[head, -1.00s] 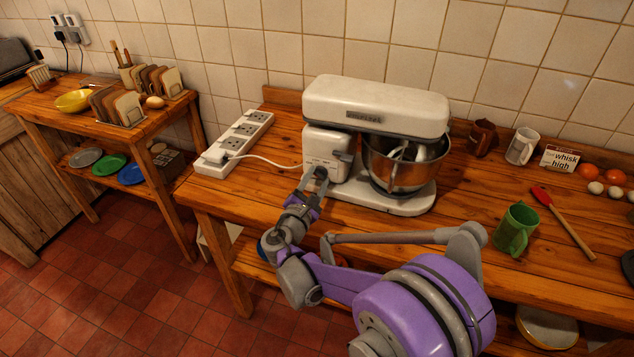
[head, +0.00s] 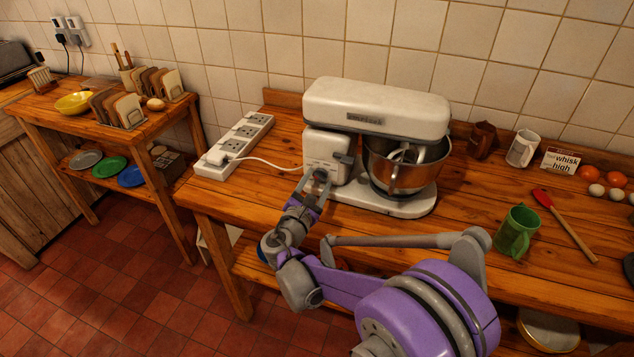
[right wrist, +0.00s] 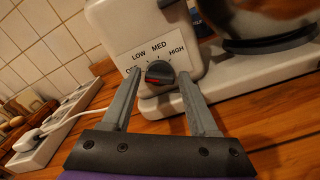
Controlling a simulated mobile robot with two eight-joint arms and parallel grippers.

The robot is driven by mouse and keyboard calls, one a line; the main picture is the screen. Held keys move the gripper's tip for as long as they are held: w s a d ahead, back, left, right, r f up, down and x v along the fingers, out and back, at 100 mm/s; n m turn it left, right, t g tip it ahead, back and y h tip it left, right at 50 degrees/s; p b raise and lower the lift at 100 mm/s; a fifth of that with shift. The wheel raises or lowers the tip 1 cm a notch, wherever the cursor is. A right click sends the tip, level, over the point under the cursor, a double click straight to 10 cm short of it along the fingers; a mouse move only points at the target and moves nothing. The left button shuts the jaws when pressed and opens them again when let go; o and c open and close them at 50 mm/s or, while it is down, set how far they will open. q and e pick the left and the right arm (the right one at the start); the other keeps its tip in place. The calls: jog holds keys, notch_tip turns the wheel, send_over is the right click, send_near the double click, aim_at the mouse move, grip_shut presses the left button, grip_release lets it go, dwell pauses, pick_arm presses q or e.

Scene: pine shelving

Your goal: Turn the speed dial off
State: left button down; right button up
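The white stand mixer (head: 375,105) stands on the wooden counter. Its speed dial (right wrist: 159,69) is a dark knob with a red mark on its control face, labelled OFF, LOW, MED and HIGH. I cannot tell for sure which label the mark points at. My right gripper (head: 319,177) is at the mixer's control face. In the right wrist view the right gripper (right wrist: 160,75) is open, one finger on each side of the dial, with small gaps showing. The left fingertip partly covers the OFF label. In the head view the gripper hides the dial. My left gripper is not in view.
A white power strip (head: 236,147) with a plugged-in cord lies left of the mixer. The steel bowl (head: 405,172) sits under the mixer head. A green mug (head: 515,231), a red spatula (head: 565,225) and a sign (head: 561,160) are to the right.

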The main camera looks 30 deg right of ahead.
jog(key=v, duration=1)
jog(key=shift+s+a, duration=0.2)
jog(key=shift+a, duration=0.1)
